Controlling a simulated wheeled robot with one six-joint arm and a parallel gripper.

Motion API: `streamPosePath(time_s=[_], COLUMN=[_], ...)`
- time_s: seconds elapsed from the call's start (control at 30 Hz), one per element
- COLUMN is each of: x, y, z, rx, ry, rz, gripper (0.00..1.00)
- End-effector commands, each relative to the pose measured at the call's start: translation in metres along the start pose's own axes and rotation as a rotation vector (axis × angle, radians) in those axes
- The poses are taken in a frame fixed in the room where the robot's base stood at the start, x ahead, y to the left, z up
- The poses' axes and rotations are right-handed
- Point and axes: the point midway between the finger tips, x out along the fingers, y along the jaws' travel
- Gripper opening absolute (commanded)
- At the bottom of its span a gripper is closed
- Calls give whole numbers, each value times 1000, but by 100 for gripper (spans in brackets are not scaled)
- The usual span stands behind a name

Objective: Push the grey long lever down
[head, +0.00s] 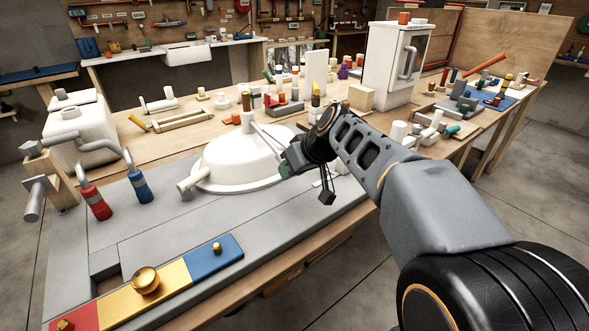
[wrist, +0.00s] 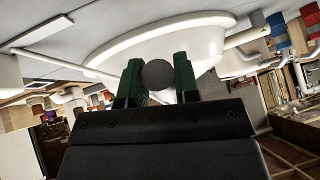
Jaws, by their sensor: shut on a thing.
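A white dome-shaped heater body (head: 238,160) sits on the grey bench board. A long, thin, pale rod (head: 268,136) runs from near its top down to the right towards my gripper (head: 285,170), at the dome's right side. In the wrist view my gripper (wrist: 158,80) has its green-padded fingers on both sides of a round dark grey end (wrist: 158,74). This looks like the end of the grey long lever, seen end-on. The white heater body (wrist: 150,42) is just behind it. The rest of the lever is hidden, and the arm hides the grip in the head view.
Red (head: 97,203) and blue (head: 139,186) handled pipes stand at the left. A striped panel with a gold knob (head: 146,281) lies at the front. A white cabinet (head: 395,62) and many small parts crowd the back. The grey board (head: 180,228) has bare room in front of the dome.

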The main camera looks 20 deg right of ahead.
Motion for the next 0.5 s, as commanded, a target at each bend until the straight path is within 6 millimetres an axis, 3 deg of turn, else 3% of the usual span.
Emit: streamPosePath(time_s=[0.07, 0.1, 0.33, 0.5], x=[2, 2, 1, 1], y=[0, 0, 1, 1], z=[2, 2, 1, 1], rx=[2, 2, 3, 3], ry=[-5, -5, -4, -3], rz=[-3, -3, -1, 0], gripper=[0, 31, 53, 55])
